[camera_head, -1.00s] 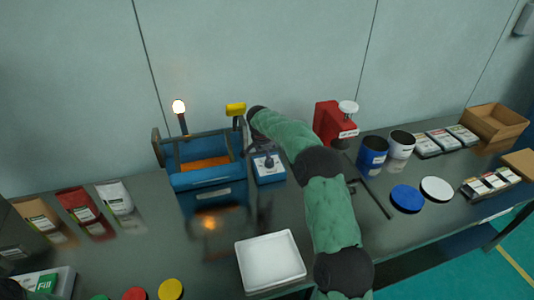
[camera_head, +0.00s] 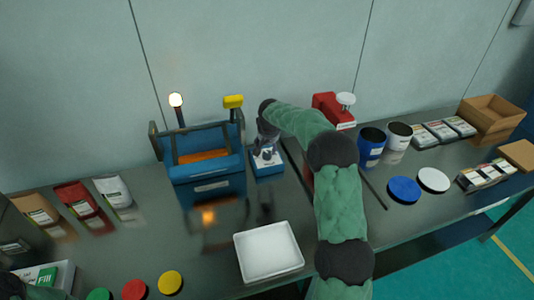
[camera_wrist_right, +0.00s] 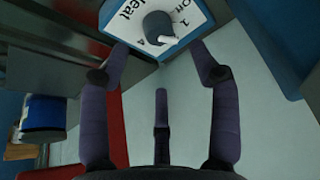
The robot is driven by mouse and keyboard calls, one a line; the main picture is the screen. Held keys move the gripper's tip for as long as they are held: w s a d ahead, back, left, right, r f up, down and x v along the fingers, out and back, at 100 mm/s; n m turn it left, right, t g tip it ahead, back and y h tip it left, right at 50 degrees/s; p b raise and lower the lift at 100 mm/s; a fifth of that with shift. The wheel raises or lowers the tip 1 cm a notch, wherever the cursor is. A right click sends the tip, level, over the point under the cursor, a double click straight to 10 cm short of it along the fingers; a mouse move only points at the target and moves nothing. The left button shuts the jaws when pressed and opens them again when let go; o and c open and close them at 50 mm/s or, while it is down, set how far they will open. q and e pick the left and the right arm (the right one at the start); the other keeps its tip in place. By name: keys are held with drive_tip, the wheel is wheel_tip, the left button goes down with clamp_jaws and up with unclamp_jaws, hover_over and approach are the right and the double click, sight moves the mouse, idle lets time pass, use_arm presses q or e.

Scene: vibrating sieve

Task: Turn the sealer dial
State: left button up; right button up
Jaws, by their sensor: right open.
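The sealer dial is a dark round knob (camera_wrist_right: 158,28) with a white pointer, on a white panel (camera_wrist_right: 118,22) printed with "Heat" and numbers. In the head view its small blue box (camera_head: 267,168) stands right of the blue sieve, and the gripper partly covers it. My right gripper (camera_head: 266,151) is over this box, pointing down. In the right wrist view the right gripper (camera_wrist_right: 158,49) is open, its fingertips apart on either side below the dial. It holds nothing, and I see no clear contact with the dial. My left gripper is not in view.
The blue sieve (camera_head: 207,188) stands close on the left, with a lit lamp (camera_head: 176,100) behind. A red device (camera_head: 327,107) and a blue can (camera_head: 371,150) stand to the right. A white tray (camera_head: 268,252) lies in front.

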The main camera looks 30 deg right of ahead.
sight(267, 153)
drive_tip(key=b+x, duration=0.1)
drive_tip(key=x, duration=0.6)
drive_tip(key=shift+w+f, duration=0.1)
drive_tip(key=shift+f, duration=0.25)
drive_tip(key=shift+r, duration=0.1)
drive_tip(key=c, duration=1.1)
